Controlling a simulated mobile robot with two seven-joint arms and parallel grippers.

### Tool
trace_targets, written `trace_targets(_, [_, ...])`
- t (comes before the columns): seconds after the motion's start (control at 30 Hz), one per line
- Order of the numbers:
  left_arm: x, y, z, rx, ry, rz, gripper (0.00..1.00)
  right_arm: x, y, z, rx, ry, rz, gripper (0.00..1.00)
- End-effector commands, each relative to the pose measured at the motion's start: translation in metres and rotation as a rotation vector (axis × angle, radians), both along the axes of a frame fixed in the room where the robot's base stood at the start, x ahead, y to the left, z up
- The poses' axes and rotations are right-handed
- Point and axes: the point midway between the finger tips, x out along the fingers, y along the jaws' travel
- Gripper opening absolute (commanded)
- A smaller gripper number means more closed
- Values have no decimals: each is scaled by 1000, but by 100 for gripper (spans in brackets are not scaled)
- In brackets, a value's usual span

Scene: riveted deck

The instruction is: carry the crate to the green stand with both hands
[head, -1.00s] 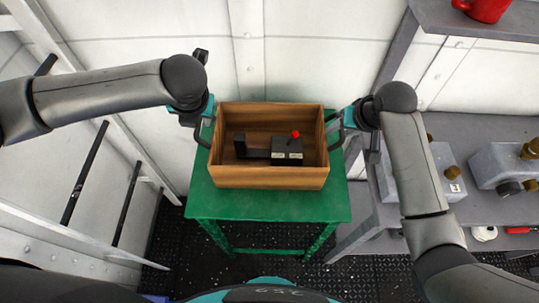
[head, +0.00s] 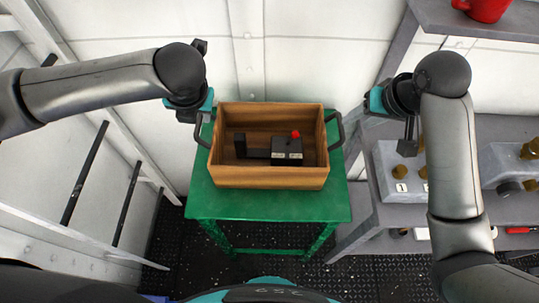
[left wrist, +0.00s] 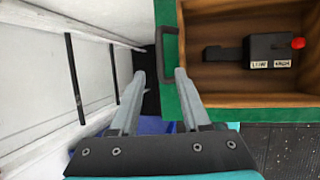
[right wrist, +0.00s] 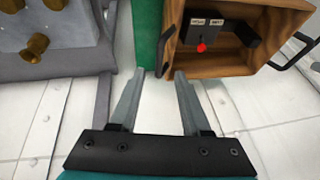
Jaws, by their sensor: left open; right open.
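The wooden crate (head: 270,177) sits upright on the green stand (head: 270,205), with a dark handle at each end. In it lies a black device (head: 287,150) with a red knob. My left gripper (head: 202,117) is open by the left handle (head: 202,132); in the left wrist view its open fingers (left wrist: 160,73) point at that handle (left wrist: 165,55), which is not visibly gripped. My right gripper (head: 367,108) is open and apart from the right handle (head: 336,132). In the right wrist view its open fingers (right wrist: 160,73) are empty, and the handle (right wrist: 167,48) stands beyond them.
A grey shelf unit (head: 368,215) on the right holds grey boxes (head: 397,168) with brass knobs. A red mug (head: 485,8) stands on its upper shelf. A ladder-like rail (head: 75,230) runs along the left wall. Dark deck (head: 265,265) shows below the stand.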

Motion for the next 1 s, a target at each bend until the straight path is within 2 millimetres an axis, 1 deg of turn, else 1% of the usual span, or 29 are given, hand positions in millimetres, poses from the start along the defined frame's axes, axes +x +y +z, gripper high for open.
trace_targets(0.03, [0,0,0,0,0,0,47,-2,-2,7,0,-3,-2,47])
trace_targets(0.1, [0,0,0,0,0,0,47,-5,-3,13,1,-2,-2,47])
trace_targets(0.2, [0,0,0,0,0,0,47,-7,-4,18,0,-1,-1,47])
trace_targets(0.8, [0,-1,0,-1,0,1,47,-8,-4,19,0,1,-1,47])
trace_targets(0.9, [-3,-8,-3,-25,-2,13,47,-11,-3,16,-1,3,1,47])
trace_targets(0.97, [-7,-19,-7,-61,-8,33,47,-14,-3,11,-4,4,5,47])
trace_targets(1.0, [-11,-29,-10,-96,-14,55,47,-18,-2,7,-8,5,7,47])
